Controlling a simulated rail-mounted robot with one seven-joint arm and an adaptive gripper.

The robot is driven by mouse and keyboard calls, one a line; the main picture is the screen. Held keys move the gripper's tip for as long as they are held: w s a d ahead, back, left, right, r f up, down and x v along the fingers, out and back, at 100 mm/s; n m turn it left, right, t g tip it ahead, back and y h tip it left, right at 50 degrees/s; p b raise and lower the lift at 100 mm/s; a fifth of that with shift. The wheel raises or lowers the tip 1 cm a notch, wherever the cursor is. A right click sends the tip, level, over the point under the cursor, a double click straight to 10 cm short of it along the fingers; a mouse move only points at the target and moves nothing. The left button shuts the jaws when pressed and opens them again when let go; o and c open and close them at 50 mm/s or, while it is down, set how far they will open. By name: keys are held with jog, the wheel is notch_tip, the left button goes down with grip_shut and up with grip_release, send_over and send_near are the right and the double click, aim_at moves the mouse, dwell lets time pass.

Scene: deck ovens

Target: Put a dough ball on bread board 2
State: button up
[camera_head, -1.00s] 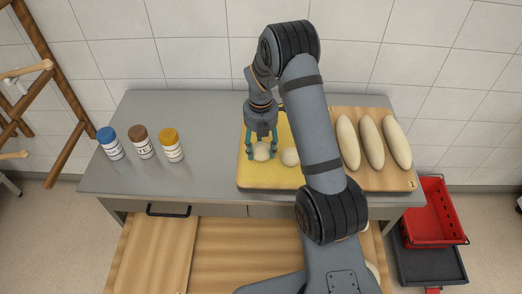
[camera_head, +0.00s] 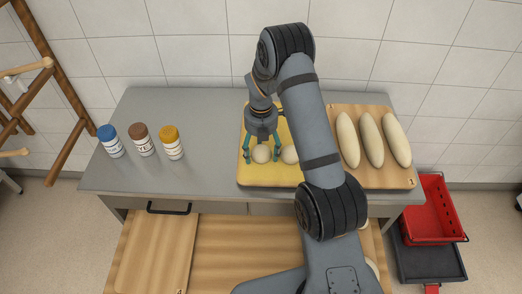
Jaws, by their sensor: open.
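Two dough balls lie on the yellow mat (camera_head: 252,176) on the counter: a left dough ball (camera_head: 262,154) and a right dough ball (camera_head: 290,155) beside it. My gripper (camera_head: 262,158) is open and points down, its fingers on either side of the left ball. Whether the fingers touch it cannot be told. My forearm covers the mat's right part. A wooden board marked 1 (camera_head: 380,178) holds several long loaves (camera_head: 372,140). Another wooden board (camera_head: 155,255) lies bare at the front left; its corner mark is too small to read.
Three jars with blue (camera_head: 110,142), brown (camera_head: 144,140) and yellow (camera_head: 172,143) lids stand on the counter's left. A red crate (camera_head: 437,210) is at the right. A wooden rack (camera_head: 60,80) stands far left. Counter space (camera_head: 205,130) between jars and mat is clear.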

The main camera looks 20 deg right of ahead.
aim_at(261, 149)
jog(key=shift+w+r, duration=0.15)
jog(key=shift+r, duration=0.4)
notch_tip(261, 149, up, 11)
jog(key=b, duration=0.1)
jog(key=shift+r, duration=0.2)
jog(key=c, duration=0.3)
